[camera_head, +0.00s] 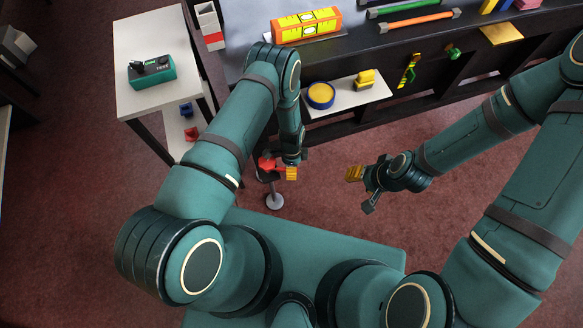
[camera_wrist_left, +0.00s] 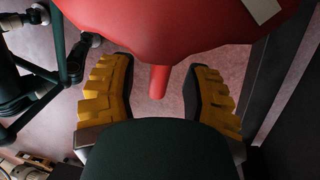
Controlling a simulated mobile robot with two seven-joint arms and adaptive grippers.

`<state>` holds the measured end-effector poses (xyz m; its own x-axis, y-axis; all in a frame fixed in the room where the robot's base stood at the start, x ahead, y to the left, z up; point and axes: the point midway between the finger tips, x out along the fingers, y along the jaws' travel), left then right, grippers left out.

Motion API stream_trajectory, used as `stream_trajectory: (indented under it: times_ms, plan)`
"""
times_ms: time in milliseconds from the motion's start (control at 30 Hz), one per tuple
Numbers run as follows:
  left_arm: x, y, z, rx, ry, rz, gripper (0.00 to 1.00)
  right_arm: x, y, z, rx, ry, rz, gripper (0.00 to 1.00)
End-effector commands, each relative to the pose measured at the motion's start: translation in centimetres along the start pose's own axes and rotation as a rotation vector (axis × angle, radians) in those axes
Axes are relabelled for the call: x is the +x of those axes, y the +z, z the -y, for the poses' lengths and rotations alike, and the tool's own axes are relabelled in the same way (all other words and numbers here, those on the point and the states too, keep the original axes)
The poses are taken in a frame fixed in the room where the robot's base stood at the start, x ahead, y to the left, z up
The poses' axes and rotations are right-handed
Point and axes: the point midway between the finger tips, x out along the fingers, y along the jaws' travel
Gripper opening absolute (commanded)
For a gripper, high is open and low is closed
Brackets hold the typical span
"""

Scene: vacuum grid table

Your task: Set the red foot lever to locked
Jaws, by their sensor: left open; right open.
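A red part (camera_head: 267,164) stands at my left gripper (camera_head: 287,172) on a thin grey post with a round base. In the left wrist view the red part (camera_wrist_left: 165,25) fills the top, and its short peg points down between two open yellow finger pads. The pads look apart from the peg. A small red piece (camera_head: 191,134) also sits low under the white side table. I cannot tell which red part is the foot lever, nor its setting. My right gripper (camera_head: 363,188) is open and empty over the floor.
The white side table (camera_head: 140,40) holds a green device (camera_head: 151,72); a blue piece (camera_head: 186,109) is below it. The dark workbench (camera_head: 345,45) has a yellow level (camera_head: 306,25) and a low shelf with a round blue-and-yellow item (camera_head: 321,95). Red floor (camera_head: 335,150) lies clear between my grippers.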

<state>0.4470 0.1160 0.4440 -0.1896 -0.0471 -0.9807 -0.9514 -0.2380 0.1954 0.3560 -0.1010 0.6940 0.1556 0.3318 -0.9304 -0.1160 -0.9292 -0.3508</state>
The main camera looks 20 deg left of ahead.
Motion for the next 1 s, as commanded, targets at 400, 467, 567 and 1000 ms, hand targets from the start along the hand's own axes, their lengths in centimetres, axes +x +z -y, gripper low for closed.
stream_trajectory:
  times_ms: [400, 467, 567, 1000]
  plan:
    - [0.1, 0.0, 0.0, 0.0, 0.0, 0.0, 0.06, 0.0, 0.0, 0.0, 0.0, 0.0, -0.001, 0.47]
    - [0.1, 0.0, 0.0, 0.0, 0.0, 0.0, 0.0, 0.0, 0.0, 0.0, 0.0, 0.0, -0.001, 0.47]
    - [0.1, 0.0, 0.0, 0.0, 0.0, 0.0, 0.0, 0.0, 0.0, 0.0, 0.0, 0.0, 0.0, 0.47]
    - [0.3, 0.7, -1.1, 0.021, 0.003, 0.004, 0.0, -0.4, 0.0, 0.1, 0.0, 0.0, 0.001, 0.47]
